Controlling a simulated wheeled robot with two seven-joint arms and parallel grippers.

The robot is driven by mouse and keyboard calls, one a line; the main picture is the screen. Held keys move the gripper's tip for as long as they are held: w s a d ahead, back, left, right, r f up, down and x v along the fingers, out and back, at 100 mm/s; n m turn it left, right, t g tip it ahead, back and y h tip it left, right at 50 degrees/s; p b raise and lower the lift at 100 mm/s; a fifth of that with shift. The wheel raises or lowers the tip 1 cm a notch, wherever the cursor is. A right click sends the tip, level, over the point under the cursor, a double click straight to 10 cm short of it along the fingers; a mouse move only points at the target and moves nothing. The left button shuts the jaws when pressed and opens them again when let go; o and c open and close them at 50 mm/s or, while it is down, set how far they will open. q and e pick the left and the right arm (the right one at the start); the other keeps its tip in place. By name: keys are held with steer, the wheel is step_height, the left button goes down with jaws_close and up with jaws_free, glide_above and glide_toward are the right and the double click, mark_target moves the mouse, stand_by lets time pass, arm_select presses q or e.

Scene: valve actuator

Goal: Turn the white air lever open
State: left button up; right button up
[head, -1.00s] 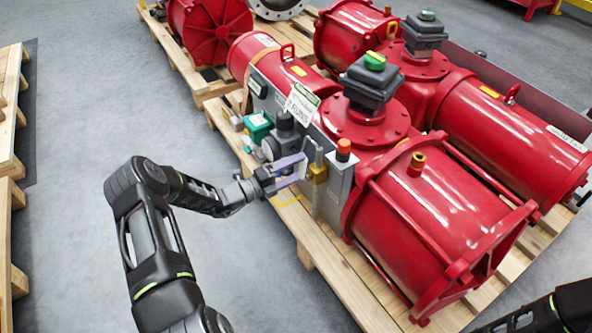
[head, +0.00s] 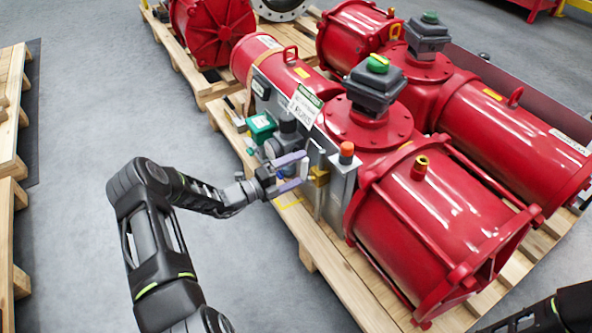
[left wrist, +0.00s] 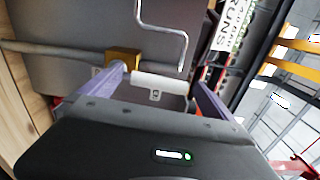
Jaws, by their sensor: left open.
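The white air lever (left wrist: 160,84) lies crosswise between my left gripper's fingertips in the left wrist view, beside a brass valve block (left wrist: 123,56). In the head view the lever (head: 304,168) is a small pale piece, and the brass block (head: 319,176) is just right of it. My left gripper (head: 298,171) is open, with its two purple fingers above and below the lever. The left wrist view shows the fingers (left wrist: 157,77) on either side of it. I cannot tell whether either finger touches it. My right gripper is out of view.
A bent metal rod (left wrist: 182,45) is close beyond the lever. The red actuator (head: 440,220) stands on a wooden pallet (head: 335,283).

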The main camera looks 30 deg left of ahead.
arm_select(q)
steer(key=p+v, duration=0.1)
steer(key=v, duration=0.7)
stand_by(0.6)
